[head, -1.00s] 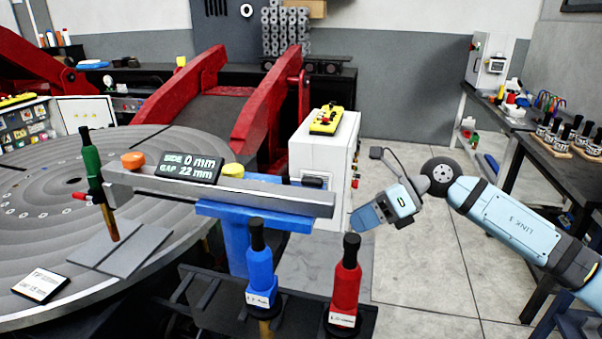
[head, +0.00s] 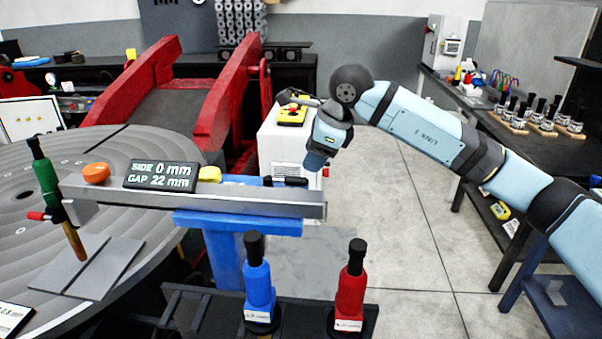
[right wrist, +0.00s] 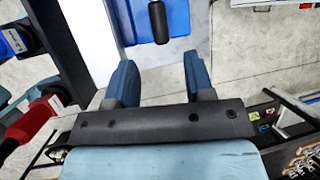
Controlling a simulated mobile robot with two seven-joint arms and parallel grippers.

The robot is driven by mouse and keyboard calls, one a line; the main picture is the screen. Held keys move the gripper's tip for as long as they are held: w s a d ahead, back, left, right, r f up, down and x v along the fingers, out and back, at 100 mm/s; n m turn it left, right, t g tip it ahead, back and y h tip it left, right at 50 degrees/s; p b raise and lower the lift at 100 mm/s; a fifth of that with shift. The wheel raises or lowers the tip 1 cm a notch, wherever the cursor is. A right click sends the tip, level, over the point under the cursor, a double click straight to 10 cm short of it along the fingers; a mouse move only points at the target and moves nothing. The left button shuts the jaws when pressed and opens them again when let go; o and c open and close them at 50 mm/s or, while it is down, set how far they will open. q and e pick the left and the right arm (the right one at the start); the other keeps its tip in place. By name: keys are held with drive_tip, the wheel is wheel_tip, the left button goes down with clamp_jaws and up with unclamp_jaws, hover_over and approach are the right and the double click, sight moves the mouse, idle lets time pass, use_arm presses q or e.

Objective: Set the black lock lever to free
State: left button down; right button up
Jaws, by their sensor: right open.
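The black lock lever (head: 290,181) shows as a small dark handle at the right end of the grey beam (head: 240,196), above the blue bracket (head: 238,222). In the right wrist view a black cylindrical handle (right wrist: 158,22) lies over a blue surface, ahead of the fingers and roughly between their lines. My right gripper (head: 318,160) is open and empty, pointing down, above and just right of the lever in the head view. Its two blue fingers (right wrist: 160,78) stand apart in the wrist view, with a gap to the handle. My left gripper is not in view.
Blue (head: 258,285) and red (head: 350,290) black-topped tools stand upright in front of the beam. A white cabinet (head: 285,145) is behind the beam.

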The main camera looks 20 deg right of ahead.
sight(301, 178)
drive_tip(key=p+x, duration=0.1)
drive_tip(key=x, duration=0.6)
drive_tip(key=shift+a+f, duration=0.1)
drive_tip(key=shift+f, duration=0.05)
clamp_jaws()
